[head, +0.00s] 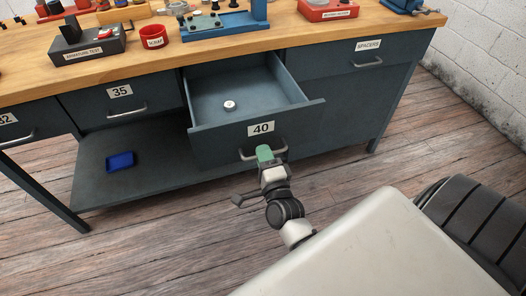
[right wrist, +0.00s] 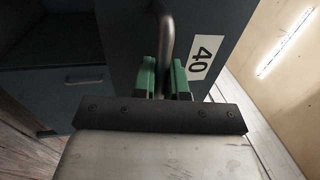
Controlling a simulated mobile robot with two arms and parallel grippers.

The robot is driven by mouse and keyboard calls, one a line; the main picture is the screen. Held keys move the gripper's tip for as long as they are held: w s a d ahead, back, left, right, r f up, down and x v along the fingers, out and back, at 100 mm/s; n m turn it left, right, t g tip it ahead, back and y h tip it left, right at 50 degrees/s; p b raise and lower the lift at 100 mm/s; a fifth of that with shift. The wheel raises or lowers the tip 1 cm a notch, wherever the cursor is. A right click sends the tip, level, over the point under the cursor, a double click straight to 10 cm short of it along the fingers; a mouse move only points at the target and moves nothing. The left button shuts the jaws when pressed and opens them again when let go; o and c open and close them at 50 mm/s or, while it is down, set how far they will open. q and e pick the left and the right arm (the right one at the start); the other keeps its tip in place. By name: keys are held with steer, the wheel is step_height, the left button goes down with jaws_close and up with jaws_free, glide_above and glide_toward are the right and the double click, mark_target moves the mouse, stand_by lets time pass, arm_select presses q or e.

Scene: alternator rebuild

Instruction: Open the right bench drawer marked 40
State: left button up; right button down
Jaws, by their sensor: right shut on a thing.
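The drawer marked 40 (head: 225,144) is pulled well out from the bench in the head view. A small round silver-white piece (head: 229,105) lies inside it. My right gripper (head: 266,153) is at the drawer's front, its green fingers on the bar handle (head: 283,150). In the right wrist view the green fingers (right wrist: 166,80) stand on both sides of the metal handle (right wrist: 167,42), shut on it, beside the 40 label (right wrist: 202,57). My left gripper is not in view.
The drawers marked 35 (head: 120,91), 32 (head: 8,119) and SPACERS (head: 368,46) are shut. A blue tray (head: 120,161) lies on the lower shelf (head: 95,185). The bench top (head: 150,52) holds a red SCRAP bin (head: 154,36) and an armature tester (head: 85,46). The floor in front is clear.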

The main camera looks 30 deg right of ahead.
steer(key=c, duration=1.2)
jaws_free()
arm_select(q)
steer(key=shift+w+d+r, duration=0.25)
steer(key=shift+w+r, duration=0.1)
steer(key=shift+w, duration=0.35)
arm_select(e)
steer(key=shift+v, duration=5.45)
